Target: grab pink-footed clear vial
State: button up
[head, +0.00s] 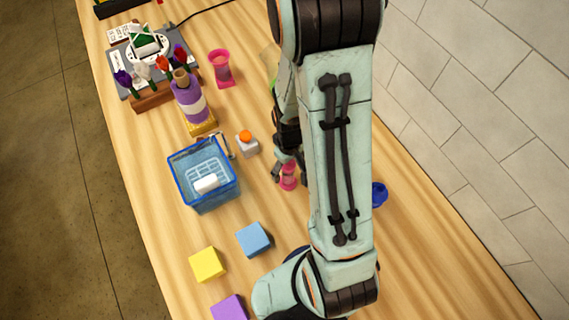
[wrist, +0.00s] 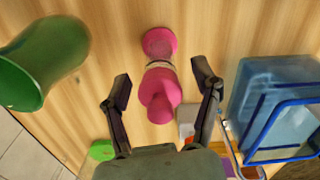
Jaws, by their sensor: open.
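A small pink vial-like object (head: 289,178) stands on the table, partly hidden by my gripper and arm. In the wrist view it (wrist: 160,93) has a round pink foot, a narrow pale band at the waist and a pink knobbed upper part. Whether its middle is clear is hard to tell. My gripper (wrist: 162,86) is open, with one finger on each side of the vial and visible gaps between. In the head view my gripper (head: 290,168) is low beside it, partly covered by my arm.
A blue basket (head: 172,171) stands left of the vial, near a grey block with an orange ball (head: 247,146). A green vase (wrist: 40,60) is left in the wrist view. A pink vase (head: 221,68), purple bottle (head: 188,97) and yellow block (head: 208,264) stand apart.

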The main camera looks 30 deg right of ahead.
jog(key=shift+f, duration=0.6)
grip_shut()
